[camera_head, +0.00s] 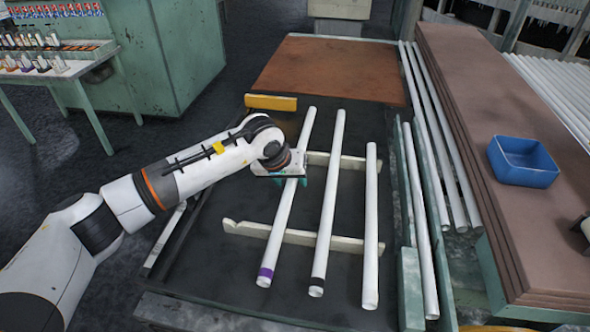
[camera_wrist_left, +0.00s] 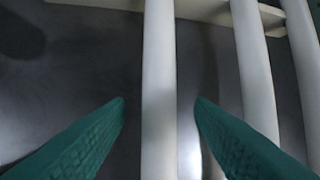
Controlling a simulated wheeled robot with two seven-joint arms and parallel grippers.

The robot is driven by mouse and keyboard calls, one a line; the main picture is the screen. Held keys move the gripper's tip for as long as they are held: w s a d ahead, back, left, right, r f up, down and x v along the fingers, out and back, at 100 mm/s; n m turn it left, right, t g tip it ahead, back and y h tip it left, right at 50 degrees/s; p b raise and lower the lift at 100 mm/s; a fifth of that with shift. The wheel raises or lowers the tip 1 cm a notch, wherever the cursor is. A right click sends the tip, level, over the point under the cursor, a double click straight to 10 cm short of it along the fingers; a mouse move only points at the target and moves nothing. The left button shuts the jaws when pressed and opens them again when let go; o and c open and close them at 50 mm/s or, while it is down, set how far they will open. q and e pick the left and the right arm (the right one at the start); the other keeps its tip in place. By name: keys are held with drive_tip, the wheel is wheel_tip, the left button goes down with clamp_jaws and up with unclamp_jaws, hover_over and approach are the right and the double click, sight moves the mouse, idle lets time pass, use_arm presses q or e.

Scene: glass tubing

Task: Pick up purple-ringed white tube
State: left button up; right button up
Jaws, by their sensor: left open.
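The purple-ringed white tube (camera_head: 283,222) is the leftmost of three tubes lying side by side across two pale notched supports. Its purple ring is near its front end. My left gripper (camera_head: 290,181) is over the middle of this tube and hides a short part of it. In the left wrist view, the teal fingers (camera_wrist_left: 160,102) are apart, one on each side of a white tube (camera_wrist_left: 158,60), with a gap to it on both sides. The ring is out of that view. My right gripper is not seen.
A black-ringed tube (camera_head: 329,200) and a plain-looking tube (camera_head: 371,225) lie close to the right. The supports (camera_head: 285,235) cross beneath the tubes. A blue bin (camera_head: 522,162) stands on the brown bench (camera_head: 480,150) at right. More white tubes lie beside that bench.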

use_arm(q)
drive_tip(key=c, duration=1.1)
clamp_jaws()
drive_tip(key=shift+r, duration=0.1)
